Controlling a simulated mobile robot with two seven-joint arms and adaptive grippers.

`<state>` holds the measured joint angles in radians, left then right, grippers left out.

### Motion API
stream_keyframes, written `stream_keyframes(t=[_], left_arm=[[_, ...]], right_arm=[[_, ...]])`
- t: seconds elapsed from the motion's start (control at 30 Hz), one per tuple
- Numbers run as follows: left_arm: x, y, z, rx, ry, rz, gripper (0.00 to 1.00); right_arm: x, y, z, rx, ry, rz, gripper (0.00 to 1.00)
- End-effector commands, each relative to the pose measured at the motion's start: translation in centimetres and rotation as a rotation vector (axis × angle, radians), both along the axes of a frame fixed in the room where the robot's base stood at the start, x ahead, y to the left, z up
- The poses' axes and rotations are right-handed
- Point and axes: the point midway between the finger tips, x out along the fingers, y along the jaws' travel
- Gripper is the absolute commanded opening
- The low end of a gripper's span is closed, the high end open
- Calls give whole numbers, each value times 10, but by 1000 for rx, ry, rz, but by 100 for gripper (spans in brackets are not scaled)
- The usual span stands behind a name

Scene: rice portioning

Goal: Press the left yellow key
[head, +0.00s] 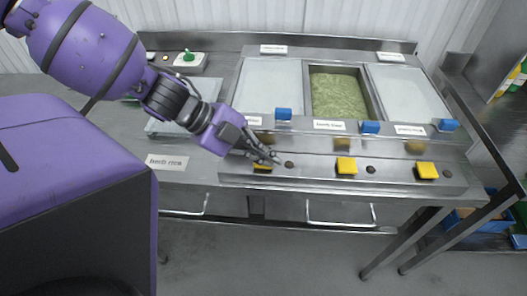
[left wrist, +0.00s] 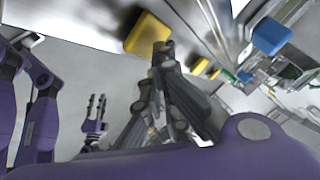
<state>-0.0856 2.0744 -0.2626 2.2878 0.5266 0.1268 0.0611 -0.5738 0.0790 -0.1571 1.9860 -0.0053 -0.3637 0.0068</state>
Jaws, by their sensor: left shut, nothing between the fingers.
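The left yellow key (head: 262,170) sits on the front steel ledge, mostly hidden in the head view behind my left gripper (head: 273,158). My left gripper is shut and empty, its tips just above or beside the key. In the left wrist view the gripper tips (left wrist: 163,48) overlap the lower right edge of a yellow key (left wrist: 147,33). I cannot tell whether they touch it. The middle yellow key (head: 346,166) and the right yellow key (head: 426,171) stand clear on the same ledge. My right gripper does not show in the head view.
Blue blocks (head: 283,114) stand behind the yellow keys, and dark round buttons (head: 371,170) sit on the ledge. The middle bin (head: 313,98) holds green rice between two pale lids (head: 405,92). A green button box (head: 188,57) is at the back left.

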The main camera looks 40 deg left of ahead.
Motion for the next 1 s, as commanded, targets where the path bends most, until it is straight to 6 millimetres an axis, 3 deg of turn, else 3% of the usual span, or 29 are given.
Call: stream_keyframes(t=[1.0], left_arm=[[0,0,-10,0,1,0,0]], right_arm=[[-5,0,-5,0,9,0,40]])
